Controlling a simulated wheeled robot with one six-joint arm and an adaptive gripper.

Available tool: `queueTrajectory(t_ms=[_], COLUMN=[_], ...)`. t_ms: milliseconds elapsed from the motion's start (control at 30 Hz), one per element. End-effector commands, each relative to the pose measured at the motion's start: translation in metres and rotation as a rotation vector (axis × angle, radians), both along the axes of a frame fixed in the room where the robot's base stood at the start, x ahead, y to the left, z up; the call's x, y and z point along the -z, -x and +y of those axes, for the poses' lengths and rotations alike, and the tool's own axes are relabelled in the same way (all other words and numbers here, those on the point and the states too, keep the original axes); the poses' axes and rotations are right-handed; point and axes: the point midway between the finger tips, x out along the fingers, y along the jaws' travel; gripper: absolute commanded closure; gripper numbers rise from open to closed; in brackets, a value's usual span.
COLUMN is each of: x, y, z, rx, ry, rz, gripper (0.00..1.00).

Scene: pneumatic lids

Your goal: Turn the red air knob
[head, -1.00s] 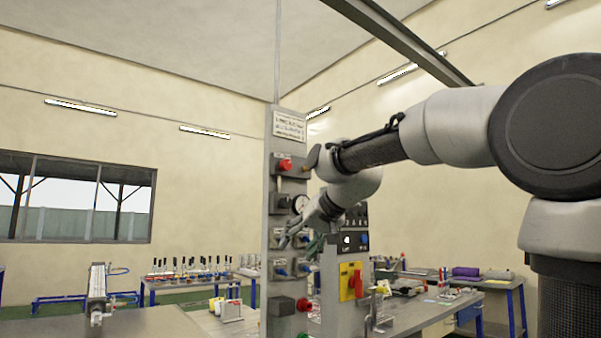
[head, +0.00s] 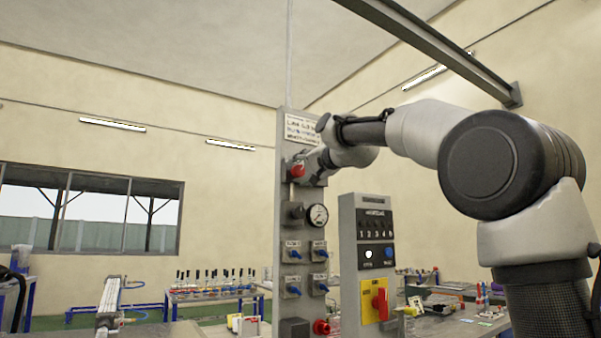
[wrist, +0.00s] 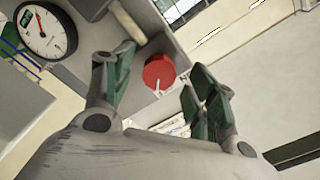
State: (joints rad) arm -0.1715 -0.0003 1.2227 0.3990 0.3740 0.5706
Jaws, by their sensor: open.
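The red air knob (head: 297,170) sits high on the grey pneumatic panel (head: 283,215), below a printed label plate. In the wrist view the red knob (wrist: 159,71) is a round disc with a pale pointer mark. My gripper (wrist: 160,90) is open, one green-padded finger left of the knob and the other right of it. The fingers look apart from the knob; how deep they reach around it I cannot tell. In the head view my gripper (head: 312,168) is at the knob's right side, its fingers partly hidden.
A pressure gauge (head: 317,215) and several blue valve knobs (head: 295,254) lie below on the panel. A control box (head: 362,262) with a red switch (head: 380,304) stands just right. Workbenches with tools are behind. Open air lies left of the panel.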

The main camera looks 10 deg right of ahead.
Motion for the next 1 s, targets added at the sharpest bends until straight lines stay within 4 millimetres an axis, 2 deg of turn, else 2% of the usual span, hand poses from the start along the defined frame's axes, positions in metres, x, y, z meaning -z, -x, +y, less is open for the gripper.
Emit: queueTrajectory(t_ms=[133,433,467,700,1000], x=[0.001,0.000,0.000,0.000,0.001], y=[-0.015,-0.018,-0.018,-0.018,-0.018], z=[0.005,0.006,0.006,0.006,0.006], rx=[0.000,0.001,0.001,0.001,0.000], ry=[0.002,0.002,0.002,0.002,0.022], rz=[0.001,0.000,0.000,0.000,-0.005], gripper=[0.43,0.43,0.45,0.88,0.88])
